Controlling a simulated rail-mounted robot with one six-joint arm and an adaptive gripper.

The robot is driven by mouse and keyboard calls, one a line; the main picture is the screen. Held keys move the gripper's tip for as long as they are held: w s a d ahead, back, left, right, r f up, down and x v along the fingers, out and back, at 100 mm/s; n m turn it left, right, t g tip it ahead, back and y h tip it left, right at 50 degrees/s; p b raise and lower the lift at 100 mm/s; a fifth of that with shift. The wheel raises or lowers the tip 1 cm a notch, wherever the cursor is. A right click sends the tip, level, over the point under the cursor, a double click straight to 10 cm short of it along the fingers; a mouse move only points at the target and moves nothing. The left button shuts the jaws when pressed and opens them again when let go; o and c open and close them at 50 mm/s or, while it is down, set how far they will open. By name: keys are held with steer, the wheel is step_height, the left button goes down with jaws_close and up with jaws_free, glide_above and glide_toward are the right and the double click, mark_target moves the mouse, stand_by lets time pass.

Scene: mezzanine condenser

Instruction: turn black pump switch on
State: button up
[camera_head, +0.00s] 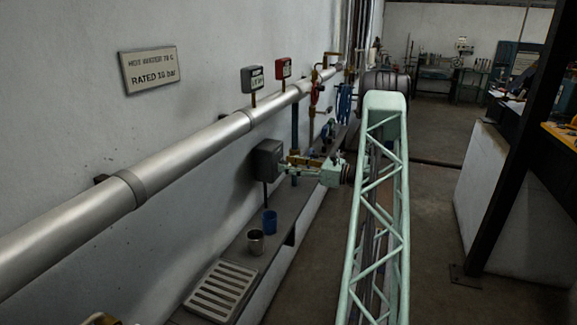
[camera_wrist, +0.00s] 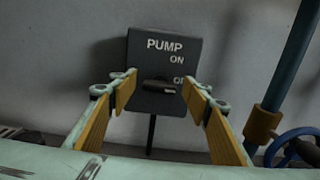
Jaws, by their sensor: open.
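The black pump switch box (camera_wrist: 185,50) is on the wall in the wrist view, lettered PUMP, ON and a partly hidden second label below. Its dark lever (camera_wrist: 160,87) points roughly to the right, toward the lower label. My gripper (camera_wrist: 157,82) is open, with its yellow-padded fingers on either side of the lever. I cannot tell if either finger touches it. In the head view the switch box (camera_head: 267,159) is a dark grey box under the silver pipe, and my gripper (camera_head: 292,165) is close in front of it. The lever is hidden there.
A silver pipe (camera_head: 190,150) runs along the wall above the switch. A ledge below holds a metal cup (camera_head: 256,242), a blue cup (camera_head: 270,221) and a slotted rack (camera_head: 221,290). A blue valve wheel (camera_wrist: 291,146) and blue pipe (camera_wrist: 291,62) stand right of my gripper.

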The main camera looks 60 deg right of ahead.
steer(key=c, duration=0.8)
steer(key=shift+c, duration=0.2)
steer(key=shift+f+n+b, duration=0.1)
steer(key=shift+n+b, duration=0.4)
steer(key=shift+b, duration=0.1)
steer(key=shift+n+b, duration=0.5)
steer(key=shift+b, duration=0.1)
steer(key=n+b, duration=0.9)
steer(key=b, duration=0.1)
steer(key=shift+a+f+n, duration=0.1)
steer(key=shift+a+n, duration=0.15)
steer(key=shift+n, duration=0.05)
